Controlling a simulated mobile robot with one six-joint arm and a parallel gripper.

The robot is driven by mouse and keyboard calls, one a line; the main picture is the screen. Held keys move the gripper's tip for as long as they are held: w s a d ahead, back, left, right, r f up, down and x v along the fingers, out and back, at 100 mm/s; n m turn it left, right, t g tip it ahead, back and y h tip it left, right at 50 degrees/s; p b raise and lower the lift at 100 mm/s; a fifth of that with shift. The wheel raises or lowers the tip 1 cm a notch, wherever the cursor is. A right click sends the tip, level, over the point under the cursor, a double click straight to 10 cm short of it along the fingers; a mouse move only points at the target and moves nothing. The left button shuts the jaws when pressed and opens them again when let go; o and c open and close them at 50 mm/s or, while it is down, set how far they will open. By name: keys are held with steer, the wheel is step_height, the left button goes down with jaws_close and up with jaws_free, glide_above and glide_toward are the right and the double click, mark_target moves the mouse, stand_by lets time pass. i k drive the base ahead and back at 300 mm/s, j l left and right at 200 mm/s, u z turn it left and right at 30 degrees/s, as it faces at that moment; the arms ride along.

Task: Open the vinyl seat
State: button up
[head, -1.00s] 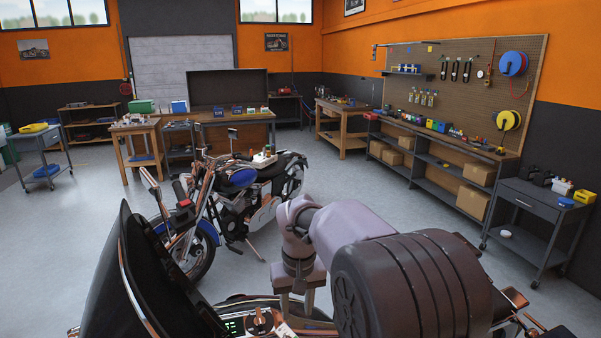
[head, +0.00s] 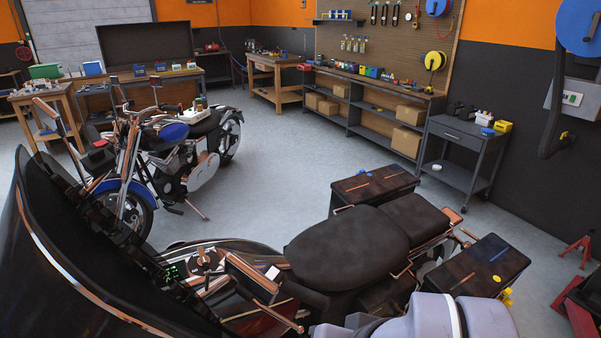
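The black vinyl seat (head: 345,245) is on the near motorcycle, in the lower middle of the head view. It has a wide front part and a smaller rear pad (head: 415,220) behind it. The seat lies flat on the frame and looks closed. My arm shows only as pale links at the bottom right edge, in front of the near side of the motorcycle. My gripper is out of the picture.
Dark panniers (head: 375,185) and (head: 478,265) flank the seat's rear. The windshield (head: 70,265) and handlebar (head: 265,275) stand at the left. A blue motorcycle (head: 165,150) is beyond. A grey cart (head: 465,150) stands at the right. Floor between is clear.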

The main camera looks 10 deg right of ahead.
mark_target(356, 247)
steer(key=i+l, duration=0.15)
steer(key=l, duration=0.25)
steer(key=i+l+z, duration=0.1)
steer(key=l, duration=0.25)
steer(key=i+l, duration=0.25)
steer(key=l, duration=0.15)
